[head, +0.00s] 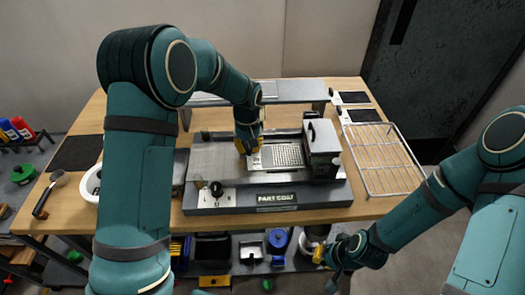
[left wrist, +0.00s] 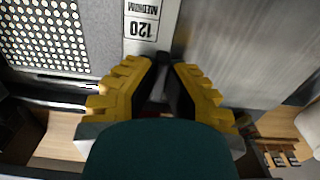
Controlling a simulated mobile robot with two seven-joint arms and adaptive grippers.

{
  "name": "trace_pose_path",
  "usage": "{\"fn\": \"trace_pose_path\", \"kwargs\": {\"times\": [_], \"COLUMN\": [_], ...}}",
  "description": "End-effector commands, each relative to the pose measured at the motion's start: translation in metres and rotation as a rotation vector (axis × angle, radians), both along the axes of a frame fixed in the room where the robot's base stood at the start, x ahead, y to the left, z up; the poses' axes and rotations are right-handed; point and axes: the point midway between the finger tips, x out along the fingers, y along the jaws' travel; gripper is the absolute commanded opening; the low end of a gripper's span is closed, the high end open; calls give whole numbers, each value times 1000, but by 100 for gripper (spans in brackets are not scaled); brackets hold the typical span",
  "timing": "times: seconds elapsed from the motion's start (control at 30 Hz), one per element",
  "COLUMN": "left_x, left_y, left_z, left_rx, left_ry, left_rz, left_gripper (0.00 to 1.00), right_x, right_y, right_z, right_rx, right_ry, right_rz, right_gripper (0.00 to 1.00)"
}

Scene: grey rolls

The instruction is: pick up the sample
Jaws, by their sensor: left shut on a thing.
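The sample appears to be a flat perforated light-grey sheet (head: 283,155) with a white end label, lying on the grey bed of the PART COAT machine. In the left wrist view the perforated sheet (left wrist: 50,38) is at the upper left, and its label (left wrist: 141,22) reads 120 MEDIUM. My left gripper (head: 248,147) is at the label end of the sheet. In the left wrist view its yellow fingers (left wrist: 163,78) close in at the label's near end; the gripped part is hidden between them. My right gripper (head: 324,254) hangs low in front of the table; its opening is unclear.
A boxy metal unit (head: 322,140) stands right of the sheet on the PART COAT machine (head: 277,198). A raised grey shelf (head: 285,91) runs behind. A wire rack (head: 382,160) lies at the right. A black knob (head: 216,188) stands at the machine's front left.

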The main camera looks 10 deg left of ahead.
Motion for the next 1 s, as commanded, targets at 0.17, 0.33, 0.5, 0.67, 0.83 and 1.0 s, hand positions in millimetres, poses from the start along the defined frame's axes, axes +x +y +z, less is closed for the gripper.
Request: {"fn": "trace_pose_path", "kwargs": {"times": [0.17, 0.33, 0.5, 0.67, 0.83, 1.0], "left_x": [0, 1, 1, 0, 0, 0], "left_y": [0, 0, -1, 0, -1, 0], "left_z": [15, 54, 100, 137, 165, 178], "left_rx": [0, -1, -1, 0, -1, 0], "left_ry": [0, -3, -4, -2, -1, 1], "left_rz": [-1, 0, -1, 0, -1, 0], "left_gripper": [0, 0, 0, 0, 0, 0], "right_x": [-1, -2, -4, -5, -7, -7], "right_y": [0, 0, 1, 1, 1, 1], "right_z": [4, 13, 23, 30, 36, 38], "right_rx": [0, 1, 2, 3, 3, 4], "right_ry": [1, 5, 9, 14, 16, 18], "right_rz": [0, 1, 3, 3, 4, 4], "right_gripper": [0, 0, 0, 0, 0, 0]}}
